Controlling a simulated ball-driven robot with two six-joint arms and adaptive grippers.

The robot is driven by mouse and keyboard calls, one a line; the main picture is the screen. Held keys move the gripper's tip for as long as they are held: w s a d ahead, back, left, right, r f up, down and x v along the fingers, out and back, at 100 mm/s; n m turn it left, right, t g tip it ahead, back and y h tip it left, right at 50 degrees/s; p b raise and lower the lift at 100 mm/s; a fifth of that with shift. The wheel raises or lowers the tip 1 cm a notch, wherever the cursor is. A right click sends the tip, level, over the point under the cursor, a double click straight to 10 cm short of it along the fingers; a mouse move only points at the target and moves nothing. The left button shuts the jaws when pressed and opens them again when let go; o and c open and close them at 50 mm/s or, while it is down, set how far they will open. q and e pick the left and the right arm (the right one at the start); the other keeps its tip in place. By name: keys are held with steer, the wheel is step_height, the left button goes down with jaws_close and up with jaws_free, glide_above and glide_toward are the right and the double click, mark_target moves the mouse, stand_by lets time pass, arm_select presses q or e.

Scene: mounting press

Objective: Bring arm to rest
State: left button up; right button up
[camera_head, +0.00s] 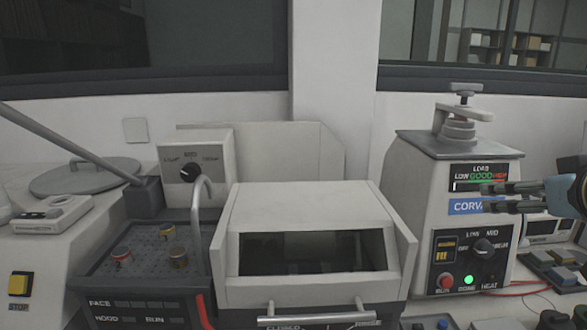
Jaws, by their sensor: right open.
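My right gripper (484,197) reaches in from the right edge, its two dark fingers apart, one above the other, pointing left. It is open with nothing visible between the fingers. In the picture it overlaps the front of the mounting press (415,210), just right of the blue "CORV..." label; I cannot tell how far it is from the press. The press has a clamp screw (461,110) on its dark top plate, a selector knob, a red button and a lit green button. My left gripper does not show.
A hooded machine (300,205) with a window and front bar handle stands in the middle. Left of it are a perforated tray (143,254) with numbered cylinders, a control box (195,165), and a round lid (85,177). A small tray (560,268) and red cable lie at the right.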

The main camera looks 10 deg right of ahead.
steer(key=s+a+f+n+g+y, duration=0.15)
steer(key=s+a+f+g, duration=0.25)
steer(key=s+a+f, duration=0.55)
steer(key=s+a+f+n+g+y, duration=0.15)
steer(key=s+a+f+g, duration=0.4)
steer(key=s, duration=0.75)
steer(key=s+d+f+b, duration=0.15)
steer(key=f+b, duration=0.25)
steer(key=f, duration=1.5)
steer(key=s+f+b, duration=0.2)
steer(key=f+b, duration=0.2)
steer(key=f, duration=1.6)
steer(key=s+d+f+g+b, duration=0.1)
steer(key=s+f+b, duration=0.4)
steer(key=s+f, duration=1.2)
steer(key=shift+f+m+g, duration=0.3)
steer(key=shift+f+g, duration=0.05)
steer(key=shift+f, duration=0.6)
steer(key=shift+c, duration=0.4)
